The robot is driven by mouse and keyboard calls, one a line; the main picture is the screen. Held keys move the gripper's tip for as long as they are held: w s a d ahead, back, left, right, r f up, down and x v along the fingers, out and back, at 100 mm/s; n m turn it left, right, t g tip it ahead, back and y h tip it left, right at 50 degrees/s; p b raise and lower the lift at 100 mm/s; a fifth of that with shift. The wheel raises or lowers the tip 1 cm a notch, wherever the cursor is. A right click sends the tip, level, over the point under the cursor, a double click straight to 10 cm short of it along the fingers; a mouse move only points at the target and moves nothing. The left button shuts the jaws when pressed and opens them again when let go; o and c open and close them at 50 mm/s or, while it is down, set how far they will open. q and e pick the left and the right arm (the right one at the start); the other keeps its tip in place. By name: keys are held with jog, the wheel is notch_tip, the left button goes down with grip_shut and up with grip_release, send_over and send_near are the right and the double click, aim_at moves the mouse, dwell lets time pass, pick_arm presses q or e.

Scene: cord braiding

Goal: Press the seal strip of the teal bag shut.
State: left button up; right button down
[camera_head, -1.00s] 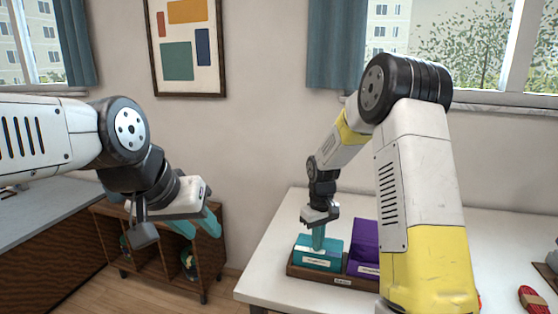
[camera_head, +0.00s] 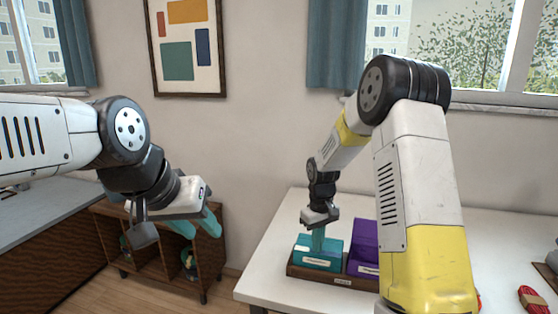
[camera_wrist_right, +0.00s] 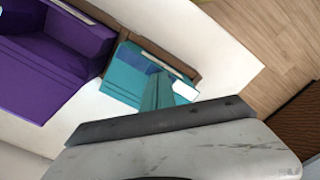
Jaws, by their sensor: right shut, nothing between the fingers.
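The teal bag (camera_head: 318,263) stands in a wooden tray (camera_head: 335,280) on the white table, with a pale label on its front. My right gripper (camera_head: 318,248) is shut and empty, pointing down with its teal fingertips at the top of the bag. In the right wrist view the shut fingers (camera_wrist_right: 168,88) reach over the teal bag (camera_wrist_right: 125,78) and hide part of its top. The seal strip is too small and covered to read, and I cannot tell whether the fingers touch it. My left gripper (camera_head: 196,226) is open and empty, away to the left, over the floor side.
A purple bag (camera_head: 363,240) stands beside the teal one in the tray; it also shows in the right wrist view (camera_wrist_right: 45,65). A red bundle (camera_head: 534,299) lies at the table's right. A wooden shelf unit (camera_head: 112,240) stands behind my left gripper.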

aim_at(302, 248)
jog(key=shift+r, duration=0.1)
jog(key=shift+r, duration=0.5)
jog(key=shift+w+a, duration=0.25)
jog(key=shift+a, duration=0.55)
jog(key=shift+w+a, duration=0.2)
jog(key=shift+a, duration=0.55)
jog(key=shift+w+a, duration=0.25)
jog(key=shift+a, duration=0.55)
jog(key=shift+f, duration=0.6)
jog(key=shift+r, duration=0.1)
notch_tip(302, 248, up, 8)
